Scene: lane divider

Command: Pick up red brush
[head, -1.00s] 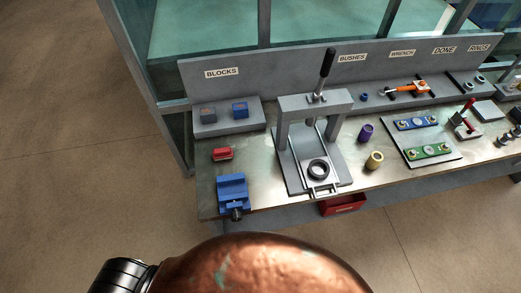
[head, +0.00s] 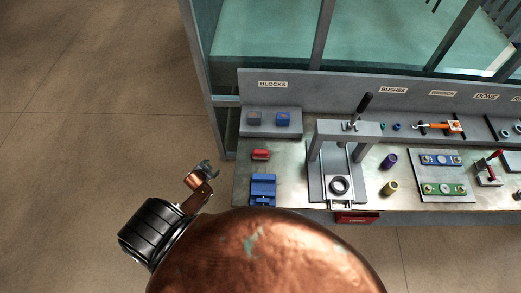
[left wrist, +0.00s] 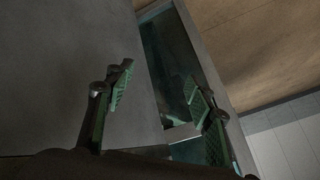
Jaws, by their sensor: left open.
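A small red object (head: 261,154), which looks like the red brush, lies on the left part of the metal workbench (head: 245,185) in the head view, just behind the blue vise (head: 263,189). My left gripper (head: 209,167) is off the bench's left edge, to the left of the red object and apart from it. In the left wrist view its two green-padded fingers (left wrist: 160,80) are spread, with nothing between them. The red object is not seen in that view. My right gripper is not in view.
A grey block stand (head: 270,131) with two blocks is behind the red object. A press (head: 345,150) with a tall lever stands to the right. Purple (head: 389,161) and yellow (head: 390,188) bushes are beyond it. Open floor (head: 100,130) lies left of the bench.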

